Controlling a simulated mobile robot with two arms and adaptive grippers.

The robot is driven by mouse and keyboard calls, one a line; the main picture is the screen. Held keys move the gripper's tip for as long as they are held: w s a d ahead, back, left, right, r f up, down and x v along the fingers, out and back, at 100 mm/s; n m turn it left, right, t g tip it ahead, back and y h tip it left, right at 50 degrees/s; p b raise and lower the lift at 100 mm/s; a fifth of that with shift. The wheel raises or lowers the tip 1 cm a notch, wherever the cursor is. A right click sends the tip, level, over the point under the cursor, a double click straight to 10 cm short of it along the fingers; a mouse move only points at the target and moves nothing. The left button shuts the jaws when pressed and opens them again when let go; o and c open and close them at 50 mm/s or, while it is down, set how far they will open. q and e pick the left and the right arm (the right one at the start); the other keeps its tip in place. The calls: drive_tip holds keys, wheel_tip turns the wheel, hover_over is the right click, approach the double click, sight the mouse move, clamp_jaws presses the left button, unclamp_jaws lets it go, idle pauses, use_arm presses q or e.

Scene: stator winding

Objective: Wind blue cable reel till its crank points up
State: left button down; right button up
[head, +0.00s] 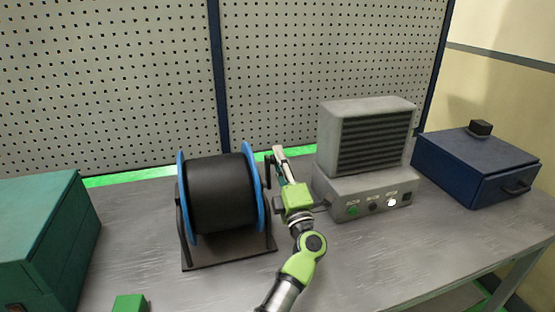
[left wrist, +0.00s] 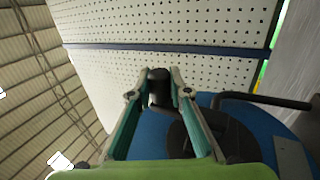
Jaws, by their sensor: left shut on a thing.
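The cable reel (head: 222,193) has a black drum between blue flanges and stands in a black frame on the table. Its black crank (head: 268,172) is on the right side, partly hidden by my gripper, and appears to rise upward from the hub; its exact angle is hard to tell. My left gripper (head: 280,160) is at the crank's end. In the left wrist view, its fingers are closed around the black crank handle (left wrist: 158,88), with the blue flange (left wrist: 255,130) to the right. My right gripper is not in view.
A grey machine with a vented box (head: 367,140) stands close to the right of my left arm. A dark blue box (head: 475,165) is farther right, and a green cabinet (head: 40,235) is at left. A pegboard (head: 110,80) closes off the back.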

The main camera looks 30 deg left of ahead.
use_arm(q)
drive_tip(key=shift+d, duration=0.2)
idle(0.4)
drive_tip(key=c, duration=1.9)
unclamp_jaws()
drive_tip(key=shift+s, duration=0.1)
drive_tip(key=shift+o, duration=0.3)
drive_tip(key=shift+s+d+r, duration=0.1)
drive_tip(key=shift+r, duration=0.05)
drive_tip(key=shift+d+f, duration=0.1)
drive_tip(key=shift+f, duration=0.1)
drive_tip(key=v, duration=0.7)
drive_tip(key=shift+s+d, duration=0.1)
drive_tip(key=shift+s, duration=0.05)
